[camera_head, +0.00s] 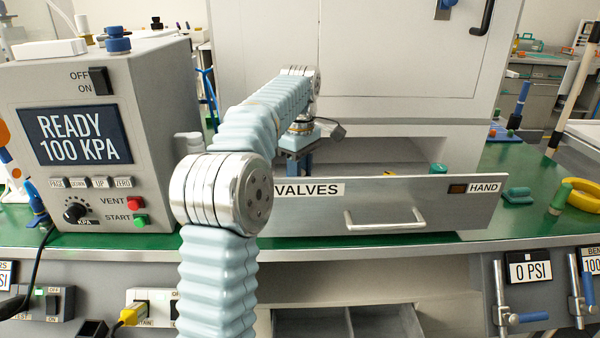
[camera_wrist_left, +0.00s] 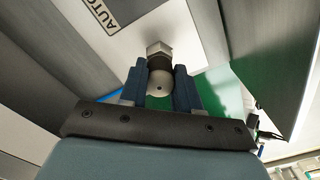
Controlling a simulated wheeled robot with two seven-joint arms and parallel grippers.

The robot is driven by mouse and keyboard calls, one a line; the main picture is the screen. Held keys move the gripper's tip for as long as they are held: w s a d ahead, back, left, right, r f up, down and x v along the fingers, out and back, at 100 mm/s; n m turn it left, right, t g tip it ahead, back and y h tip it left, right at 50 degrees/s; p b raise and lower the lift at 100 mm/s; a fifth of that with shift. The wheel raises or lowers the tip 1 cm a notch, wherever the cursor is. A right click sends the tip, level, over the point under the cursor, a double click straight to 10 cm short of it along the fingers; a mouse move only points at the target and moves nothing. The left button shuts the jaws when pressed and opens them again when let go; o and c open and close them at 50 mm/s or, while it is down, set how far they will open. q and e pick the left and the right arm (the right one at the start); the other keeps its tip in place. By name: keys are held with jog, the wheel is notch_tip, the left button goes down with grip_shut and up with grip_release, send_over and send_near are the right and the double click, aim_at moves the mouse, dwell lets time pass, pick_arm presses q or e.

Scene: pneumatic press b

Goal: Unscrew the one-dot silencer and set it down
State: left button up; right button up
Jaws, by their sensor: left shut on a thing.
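The one-dot silencer (camera_wrist_left: 159,85) shows in the left wrist view as a pale rounded end with a single dark dot. It sits between the two blue fingers of my left gripper (camera_wrist_left: 160,76), which is shut on it. A metal hex fitting (camera_wrist_left: 158,50) lies just beyond the silencer, in line with it. I cannot tell how far the thread is engaged. In the head view my left gripper (camera_head: 298,164) points down behind the drawer front, and the silencer is hidden there. My right gripper is not in view.
An open drawer labelled VALVES (camera_head: 400,205) stands in front of my left gripper. A control box (camera_head: 90,130) reading READY 100 KPA is at left. Green bench top (camera_head: 515,215) is partly free at right, near a small green block (camera_head: 516,195) and a yellow ring (camera_head: 585,195).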

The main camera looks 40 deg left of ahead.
pick_arm(q)
jog(key=n, duration=0.6)
jog(key=shift+w+n, duration=0.15)
jog(key=shift+n, duration=0.15)
jog(key=n, duration=0.4)
jog(key=shift+r, duration=0.1)
jog(key=o, duration=0.6)
jog(key=shift+c, duration=0.2)
